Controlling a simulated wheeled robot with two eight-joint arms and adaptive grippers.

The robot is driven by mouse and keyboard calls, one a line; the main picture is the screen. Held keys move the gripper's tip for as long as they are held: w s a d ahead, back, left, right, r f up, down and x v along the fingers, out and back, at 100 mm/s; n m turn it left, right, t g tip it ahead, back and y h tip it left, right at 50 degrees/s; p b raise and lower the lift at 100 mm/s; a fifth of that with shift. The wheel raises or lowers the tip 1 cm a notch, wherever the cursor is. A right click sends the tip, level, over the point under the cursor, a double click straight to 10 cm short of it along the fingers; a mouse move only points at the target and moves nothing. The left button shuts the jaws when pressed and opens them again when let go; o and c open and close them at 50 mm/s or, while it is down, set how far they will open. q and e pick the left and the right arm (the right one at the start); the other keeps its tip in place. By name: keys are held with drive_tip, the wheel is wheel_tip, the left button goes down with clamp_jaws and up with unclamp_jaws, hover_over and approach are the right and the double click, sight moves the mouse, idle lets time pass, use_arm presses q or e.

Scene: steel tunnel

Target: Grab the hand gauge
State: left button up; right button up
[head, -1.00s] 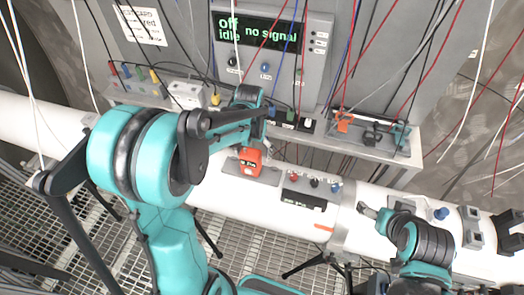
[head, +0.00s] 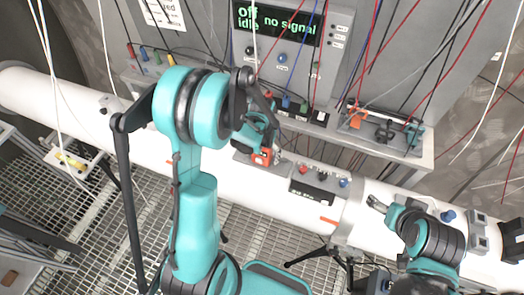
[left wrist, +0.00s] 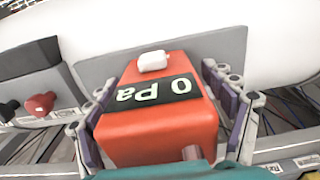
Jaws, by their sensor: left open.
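The hand gauge is a red-orange block (head: 262,158) with a dark display, sitting on a grey plate on the white pipe. In the left wrist view the gauge (left wrist: 158,125) fills the middle, its display reading "0 Pa" upside down, with a white knob beyond. My left gripper (head: 261,148) is over the gauge, partly hiding it in the head view. In the left wrist view its open fingers stand on either side of the gauge, with small gaps. My right gripper (head: 376,203) is over the pipe at the right; its opening is unclear.
A dark box with red, black and blue knobs (head: 318,180) stands right beside the gauge on the white pipe (head: 60,105). Behind is a shelf with small tools (head: 385,132) and a panel reading "Off idle no signal" (head: 285,25). Cables hang in front.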

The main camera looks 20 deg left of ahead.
use_arm(q)
drive_tip(key=c, duration=1.2)
drive_tip(key=shift+c, duration=0.2)
